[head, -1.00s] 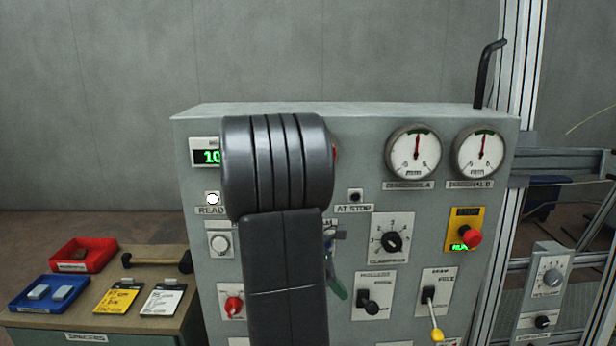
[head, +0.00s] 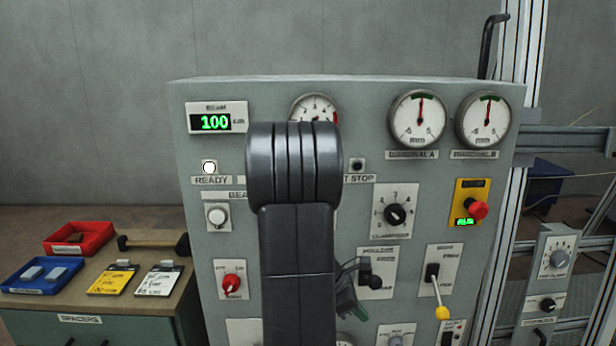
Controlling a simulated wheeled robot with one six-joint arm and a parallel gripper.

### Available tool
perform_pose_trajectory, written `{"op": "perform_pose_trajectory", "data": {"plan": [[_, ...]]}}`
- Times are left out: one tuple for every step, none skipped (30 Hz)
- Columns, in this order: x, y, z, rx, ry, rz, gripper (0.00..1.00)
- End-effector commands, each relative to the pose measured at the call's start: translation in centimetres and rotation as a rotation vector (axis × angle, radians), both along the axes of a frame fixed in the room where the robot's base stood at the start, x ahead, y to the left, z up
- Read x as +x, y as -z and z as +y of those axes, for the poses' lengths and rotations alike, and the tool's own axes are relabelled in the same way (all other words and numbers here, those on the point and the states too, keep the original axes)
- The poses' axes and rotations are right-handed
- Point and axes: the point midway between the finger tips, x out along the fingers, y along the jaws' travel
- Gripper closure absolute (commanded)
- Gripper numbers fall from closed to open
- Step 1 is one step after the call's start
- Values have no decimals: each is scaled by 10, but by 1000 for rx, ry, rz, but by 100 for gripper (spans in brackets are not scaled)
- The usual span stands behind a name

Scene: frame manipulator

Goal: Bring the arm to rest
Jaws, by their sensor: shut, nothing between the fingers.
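My dark arm stands upright in the middle of the head view, in front of the grey control panel (head: 375,100). My gripper (head: 350,298) shows only in part, low beside the right edge of my arm link. It is shut and empty. My arm hides most of its body and part of the panel's middle. The gap between the gripper and the panel face cannot be judged.
The panel carries a green "100" display (head: 216,122), dial gauges (head: 417,119), knobs, a yellow-tipped lever (head: 438,295) and a red stop button (head: 478,210). Left stands a bench (head: 85,320) with a red tray (head: 80,238), a blue tray (head: 42,275), cards and a hammer (head: 150,243).

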Motion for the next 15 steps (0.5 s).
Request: {"op": "perform_pose_trajectory", "data": {"plan": [[0,7,0,1,1,-18,100],[0,8,0,1,2,-29,100],[1,9,0,2,1,-44,100],[1,11,0,2,0,-56,100],[1,12,0,2,0,-66,100],[1,13,0,3,0,-78,100],[1,14,0,3,1,-88,100],[2,15,0,3,1,-98,100],[2,17,0,4,1,-112,100],[3,18,0,4,0,-121,100],[3,19,0,5,0,-130,100],[3,20,0,5,0,-143,100],[4,20,0,5,1,-152,100],[4,21,0,6,1,-161,100],[4,23,0,6,1,-172,100]]}}
